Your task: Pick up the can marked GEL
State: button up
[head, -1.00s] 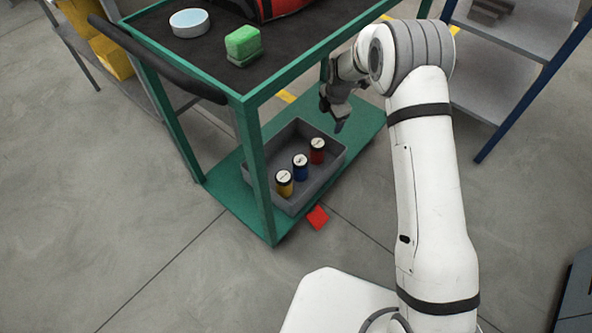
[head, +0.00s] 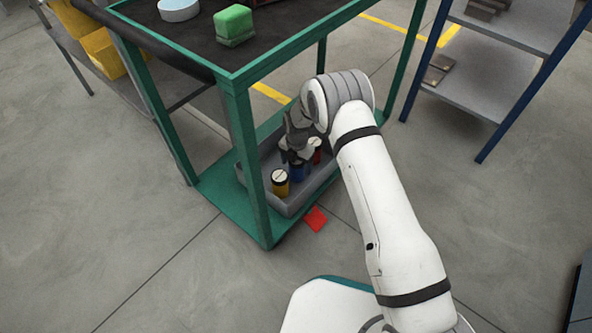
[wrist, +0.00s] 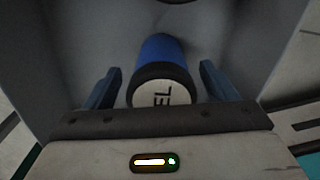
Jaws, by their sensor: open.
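The blue can (wrist: 163,55) has a pale lid; the letters "EL" show on it in the wrist view, and the rest of the marking is cut off by my gripper's body. My gripper (wrist: 162,85) is open, with one finger on each side of this can and a gap on both sides. In the head view the blue can (head: 297,172) stands in the grey bin, partly hidden under my gripper (head: 297,158). A yellow can (head: 280,183) stands to its left and a red can (head: 317,153) to its right, partly covered by my arm.
The grey bin (head: 290,208) sits on the lower shelf (head: 225,205) of a green cart. The cart's upper deck, carrying a green block (head: 234,24) and a round pale-blue-topped tin (head: 178,9), is above. A cart post (head: 250,170) stands close left. A red patch (head: 315,219) lies on the floor.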

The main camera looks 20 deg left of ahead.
notch_tip(320, 180, down, 2)
jog(key=shift+r, duration=0.1)
jog(key=c, duration=1.3)
